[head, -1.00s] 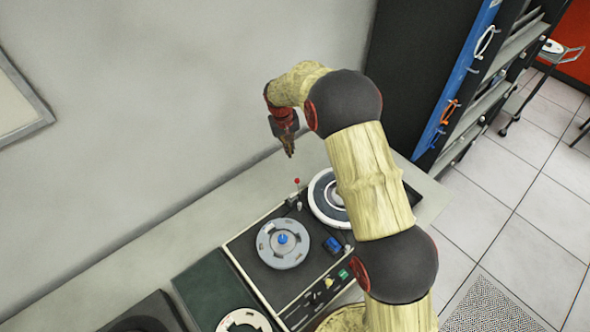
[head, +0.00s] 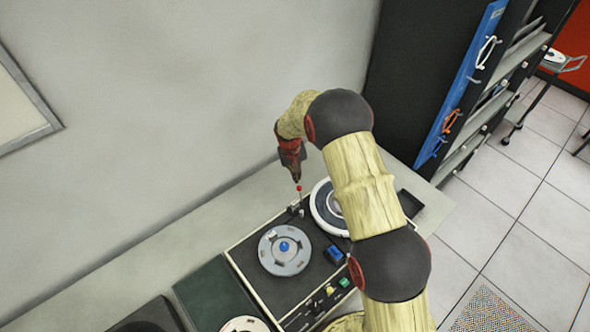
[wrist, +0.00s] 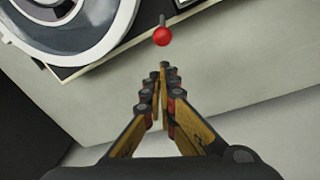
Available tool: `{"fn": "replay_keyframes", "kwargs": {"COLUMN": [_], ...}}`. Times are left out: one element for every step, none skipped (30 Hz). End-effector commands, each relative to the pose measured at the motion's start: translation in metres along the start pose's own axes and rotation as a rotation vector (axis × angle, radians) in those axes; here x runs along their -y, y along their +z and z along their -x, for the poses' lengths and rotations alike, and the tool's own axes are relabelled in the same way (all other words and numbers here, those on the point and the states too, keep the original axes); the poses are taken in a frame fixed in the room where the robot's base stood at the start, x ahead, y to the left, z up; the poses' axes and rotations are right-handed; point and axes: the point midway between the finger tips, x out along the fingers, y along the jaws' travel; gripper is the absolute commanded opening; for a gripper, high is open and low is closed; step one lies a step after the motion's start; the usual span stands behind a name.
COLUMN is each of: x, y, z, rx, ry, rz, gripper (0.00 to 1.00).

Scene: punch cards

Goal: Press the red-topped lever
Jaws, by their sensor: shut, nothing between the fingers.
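The red-topped lever (head: 299,189) stands upright at the back edge of the tape deck, between the two reels. My gripper (head: 297,180) points down and is shut, its tips close to the red ball in the head view; I cannot tell whether they touch it. In the wrist view the red ball of the lever (wrist: 162,36) shows ahead of the shut fingertips of my gripper (wrist: 160,68), with a visible gap between them in the picture. The lever's base is partly hidden in the wrist view.
The tape deck (head: 245,262) carries a grey reel (head: 285,250) with a blue hub and a white-rimmed reel (head: 322,212), partly behind my arm. A blue block (head: 334,253) lies on the deck. The wall (head: 180,110) rises close behind the counter. A dark cabinet (head: 415,80) stands at the right.

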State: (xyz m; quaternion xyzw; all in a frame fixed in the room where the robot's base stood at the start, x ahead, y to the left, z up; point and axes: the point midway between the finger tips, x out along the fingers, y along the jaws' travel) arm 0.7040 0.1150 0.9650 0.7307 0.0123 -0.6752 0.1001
Motion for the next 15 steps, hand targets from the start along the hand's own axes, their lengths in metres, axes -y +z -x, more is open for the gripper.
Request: {"fn": "replay_keyframes", "kwargs": {"x": [0.0, 0.0, 0.0, 0.0, 0.0, 0.0, 0.0, 0.0, 0.0, 0.0, 0.0, 0.0, 0.0, 0.0, 0.0], "y": [0.006, 0.008, 0.01, 0.012, 0.013, 0.015, 0.016, 0.016, 0.016, 0.016, 0.016, 0.016, 0.016, 0.016, 0.016], "z": [0.002, 0.003, 0.004, 0.004, 0.004, 0.004, 0.004, 0.004, 0.004, 0.004, 0.004, 0.004, 0.004, 0.004, 0.004], "rx": [0.002, 0.002, 0.001, 0.001, 0.002, 0.002, 0.002, 0.002, 0.002, 0.002, 0.002, 0.002, 0.002, 0.002, 0.002], "ry": [0.0, 0.0, 0.0, 0.0, 0.0, 0.0, 0.0, 0.0, 0.0, 0.0, 0.0, 0.0, 0.0, 0.0, 0.0], "rz": [0.001, 0.001, 0.001, 0.001, 0.002, 0.002, 0.002, 0.001, 0.001, 0.001, 0.001, 0.001, 0.001, 0.001, 0.001], "gripper": [0.0, 0.0, 0.0, 0.0, 0.0, 0.0, 0.0, 0.0, 0.0, 0.0, 0.0, 0.0, 0.0, 0.0, 0.0]}}
